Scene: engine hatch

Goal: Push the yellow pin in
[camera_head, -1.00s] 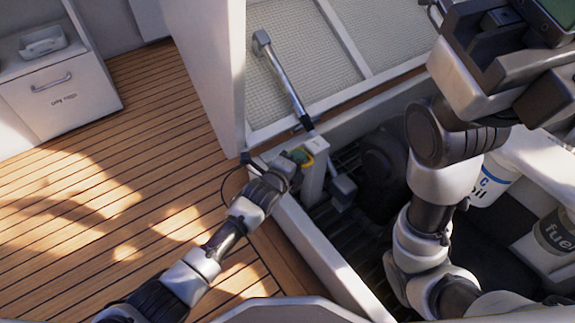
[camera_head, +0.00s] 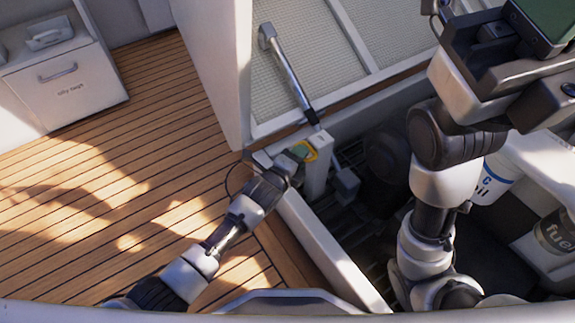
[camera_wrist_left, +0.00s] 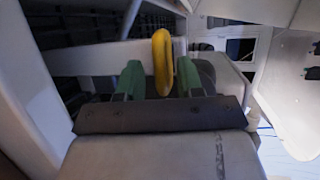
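The yellow pin (camera_head: 311,152) shows as a small yellow loop at the top of a white post (camera_head: 318,165) on the hatch frame. In the left wrist view the yellow pin (camera_wrist_left: 162,62) is an upright ring between my two green fingertips, closer to the right one. My left gripper (camera_head: 298,153) is at the post, and its fingers (camera_wrist_left: 158,80) are apart, with gaps beside the ring. Contact with the ring cannot be told. The pin's shaft is hidden. My right arm is raised at the right; its gripper (camera_head: 490,55) is dark and its fingers are not clear.
A metal strut (camera_head: 288,72) props the open hatch (camera_head: 300,75) behind the post. The dark engine bay (camera_head: 365,245) lies right of the white frame edge (camera_head: 325,250). White and dark containers (camera_head: 490,182) stand at the right.

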